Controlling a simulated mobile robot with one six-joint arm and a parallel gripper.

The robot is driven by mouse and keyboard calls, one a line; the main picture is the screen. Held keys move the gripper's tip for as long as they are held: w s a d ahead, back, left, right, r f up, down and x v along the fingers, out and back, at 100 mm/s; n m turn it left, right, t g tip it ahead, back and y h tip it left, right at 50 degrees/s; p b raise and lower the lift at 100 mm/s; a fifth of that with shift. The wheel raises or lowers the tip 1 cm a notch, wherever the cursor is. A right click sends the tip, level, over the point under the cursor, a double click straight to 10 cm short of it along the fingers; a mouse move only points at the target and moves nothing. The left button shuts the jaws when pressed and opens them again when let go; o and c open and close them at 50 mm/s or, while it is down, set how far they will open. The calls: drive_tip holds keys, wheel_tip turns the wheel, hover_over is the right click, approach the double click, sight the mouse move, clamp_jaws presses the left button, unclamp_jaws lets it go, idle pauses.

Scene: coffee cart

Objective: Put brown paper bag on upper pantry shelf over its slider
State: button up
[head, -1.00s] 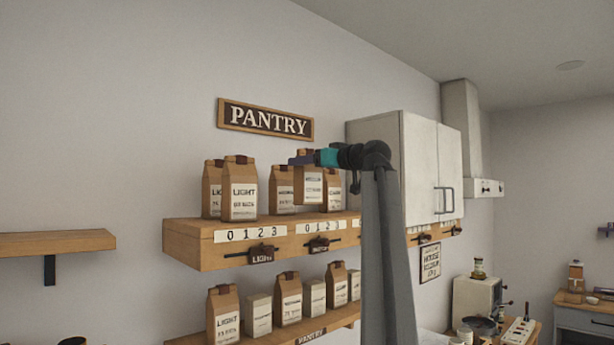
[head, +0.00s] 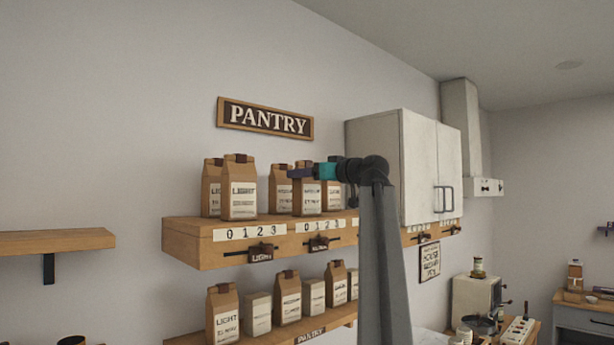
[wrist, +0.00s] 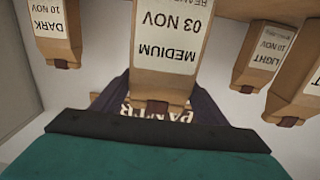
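My gripper (head: 302,173) is at the upper pantry shelf (head: 190,241), with its fingers on both sides of the top of a brown paper bag (head: 308,199). In the wrist view this bag (wrist: 165,50) shows upside down, with a label reading MEDIUM 03 NOV, and the dark fingers close in on its sides. The bag is upright, at the front of the shelf above the second slider (head: 318,243). Its base looks level with the shelf top; whether it touches cannot be told. The first slider (head: 261,255), marked LIGHT, is to the left.
A LIGHT bag (head: 239,190) stands close on the left, and another bag (head: 280,190) stands behind the held one. A bag (head: 331,198) is to the right. A white cabinet (head: 405,165) is beyond my arm. The lower shelf (head: 270,338) holds bags and boxes.

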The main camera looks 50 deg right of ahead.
drive_tip(key=o, duration=0.4)
drive_tip(key=shift+c, duration=0.2)
drive_tip(key=shift+r, duration=0.15)
drive_tip(key=shift+s, duration=0.2)
drive_tip(key=s+b, duration=0.3)
drive_tip(key=s, duration=0.8)
drive_tip(key=shift+s+a+b, duration=0.35)
drive_tip(key=shift+a, duration=0.05)
